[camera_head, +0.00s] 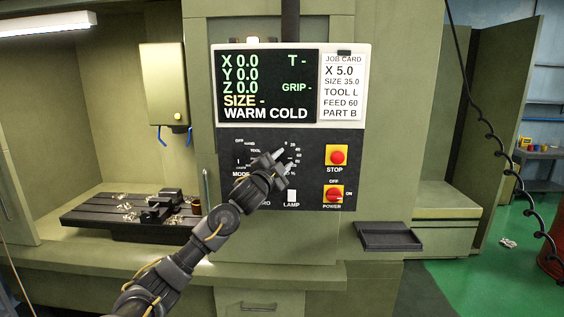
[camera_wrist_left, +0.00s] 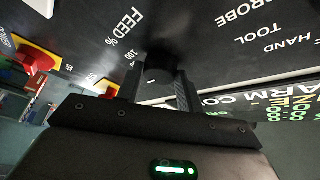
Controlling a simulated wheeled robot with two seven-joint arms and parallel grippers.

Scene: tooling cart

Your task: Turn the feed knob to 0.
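The feed knob (camera_wrist_left: 157,76) is a dark round knob on the black control panel (camera_head: 312,143), beside the "FEED %" lettering in the left wrist view. Its dial figures, with 0 at the top, partly show in the head view; the gripper hides the knob and its pointer there. My left gripper (camera_head: 284,161) is at the dial with its fingers apart. In the left wrist view the fingers (camera_wrist_left: 156,88) stand on either side of the knob. I cannot tell whether they press on it. My right gripper is not in view.
The mode dial (camera_head: 241,160) is left of my gripper. The lamp switch (camera_head: 292,196) is just below. The red stop button (camera_head: 338,157) and power switch (camera_head: 333,194) are to the right. The screen (camera_head: 268,87) and job card (camera_head: 342,90), reading FEED 60, are above.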

